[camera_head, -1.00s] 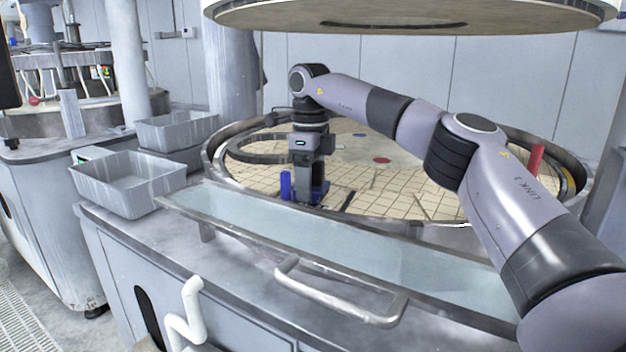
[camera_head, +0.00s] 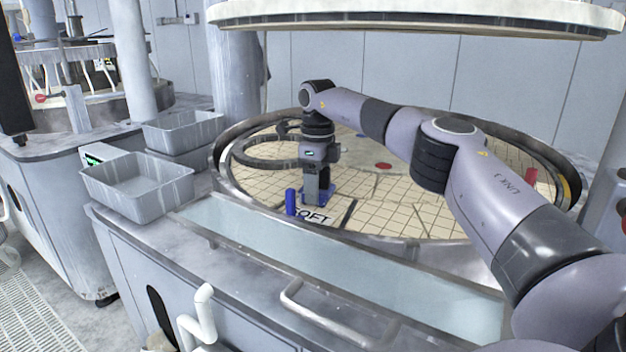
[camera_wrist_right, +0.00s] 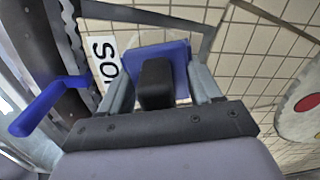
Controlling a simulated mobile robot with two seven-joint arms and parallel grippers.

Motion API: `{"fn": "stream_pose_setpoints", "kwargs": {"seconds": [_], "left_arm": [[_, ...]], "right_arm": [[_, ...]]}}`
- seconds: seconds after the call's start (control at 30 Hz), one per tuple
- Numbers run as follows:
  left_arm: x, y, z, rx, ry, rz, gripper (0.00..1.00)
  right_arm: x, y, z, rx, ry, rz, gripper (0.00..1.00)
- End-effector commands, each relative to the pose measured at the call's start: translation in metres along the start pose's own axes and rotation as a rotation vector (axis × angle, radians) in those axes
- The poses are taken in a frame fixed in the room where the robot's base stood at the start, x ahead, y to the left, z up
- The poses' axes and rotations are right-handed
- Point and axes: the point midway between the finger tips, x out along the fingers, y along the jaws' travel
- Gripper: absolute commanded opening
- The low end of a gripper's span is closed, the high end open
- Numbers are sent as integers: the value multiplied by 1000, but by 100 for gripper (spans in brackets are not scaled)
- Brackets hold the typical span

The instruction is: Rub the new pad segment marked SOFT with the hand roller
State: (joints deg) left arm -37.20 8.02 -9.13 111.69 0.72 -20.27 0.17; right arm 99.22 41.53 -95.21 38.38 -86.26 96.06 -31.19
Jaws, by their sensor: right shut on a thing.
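The pad segment marked SOFT (camera_head: 312,216) is a pale piece with black letters at the near edge of the gridded platen, inside the rim. Part of its lettering shows in the wrist view (camera_wrist_right: 104,62); the rest is hidden by my gripper and the tool. My right gripper (camera_head: 318,198) points down over the segment. It is shut on the blue hand roller (camera_head: 291,203), whose blue handle (camera_wrist_right: 50,103) sticks out to the left in the wrist view. I cannot tell whether the roller touches the segment. My left gripper is not in view.
A glassy trough (camera_head: 340,262) and a bar handle (camera_head: 335,320) lie in front of the platen. Grey trays (camera_head: 137,190) stand at the left. A large round plate (camera_head: 420,15) hangs above. A red disc (camera_head: 383,166) and a red peg (camera_head: 531,176) are on the platen side.

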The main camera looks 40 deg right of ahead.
Motion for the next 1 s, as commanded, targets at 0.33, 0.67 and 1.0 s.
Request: {"fn": "stream_pose_setpoints", "kwargs": {"seconds": [0.33, 0.67, 1.0], "left_arm": [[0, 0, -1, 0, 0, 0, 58], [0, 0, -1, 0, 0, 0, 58], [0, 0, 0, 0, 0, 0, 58]], "right_arm": [[-1, -1, 0, -1, -3, -1, 18], [-30, -1, 1, -1, -5, -1, 18], [-59, -1, 1, 0, -4, -2, 18]]}}
